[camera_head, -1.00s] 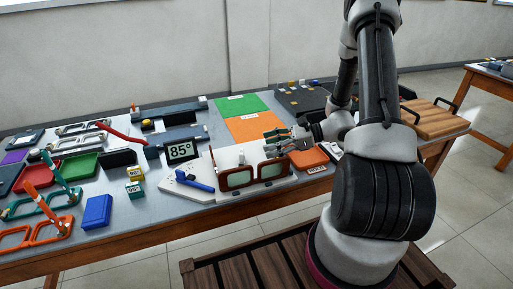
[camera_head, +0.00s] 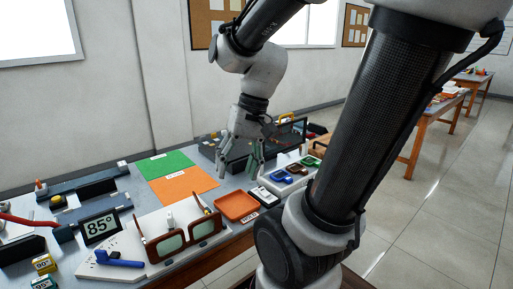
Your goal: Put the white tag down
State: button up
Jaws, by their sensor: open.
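My gripper (camera_head: 238,172) is open and points down, behind the orange tray (camera_head: 236,206) and to the right of the orange sheet (camera_head: 184,186). I see nothing between its fingers. A small white card with dark marks (camera_head: 264,196) lies just right of the orange tray, apart from the gripper. I cannot tell whether this card is the white tag. Brown eyeglass frames (camera_head: 205,229) stand on the white board (camera_head: 135,243), with their temples rising behind. A small white upright piece (camera_head: 170,219) shows behind the frames.
A white holder with several coloured pieces (camera_head: 290,178) stands right of the gripper. A green sheet (camera_head: 165,164) lies behind the orange one. A display reading 85° (camera_head: 100,226) and a blue clamp (camera_head: 119,260) are at the left. My arm hides part of the table's right side.

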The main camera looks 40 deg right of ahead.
jog(key=s+d+r+n+t+h, duration=0.3)
jog(key=r, duration=0.1)
jog(key=shift+d+r+n, duration=0.25)
jog(key=shift+r+n, duration=0.1)
jog(key=shift+n, duration=0.05)
dwell(1.0)
